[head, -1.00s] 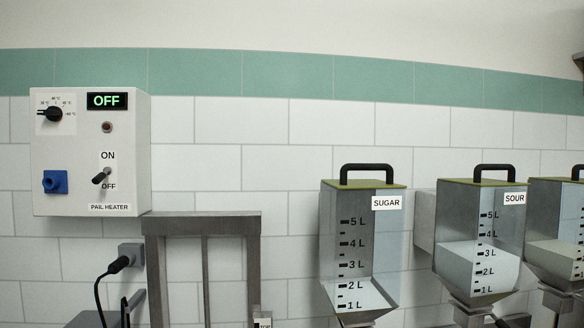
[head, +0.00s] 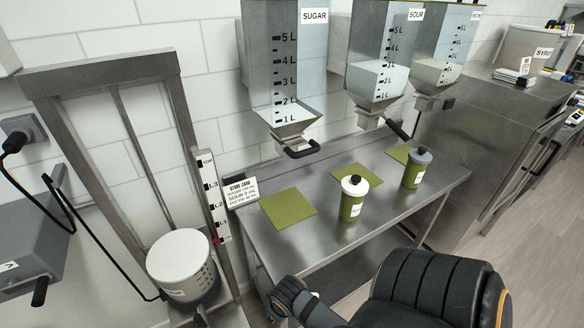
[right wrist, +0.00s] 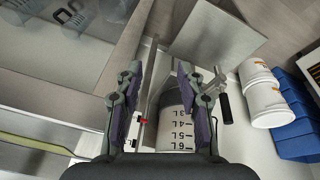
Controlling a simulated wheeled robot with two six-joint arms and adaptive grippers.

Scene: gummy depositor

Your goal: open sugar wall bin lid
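The sugar wall bin (head: 285,60) is a clear and grey hopper labelled SUGAR, at top centre of the head view. Its body is cut off by the top edge, so its lid is out of the picture. Some white content shows near its 1 L mark, and a black handle (head: 300,150) sits under its outlet. My right gripper (right wrist: 162,85) is open in the right wrist view, with nothing between its two purple-padded fingers. A white graduated container (right wrist: 175,120) shows beyond the fingers. My left gripper is not in view.
The sour bin (head: 385,55) and another bin (head: 443,50) hang to the right. A steel table (head: 325,170) below holds green mats (head: 287,209) and two lidded jars (head: 353,200). A white pail (head: 180,262) stands by a steel frame (head: 150,110) at left.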

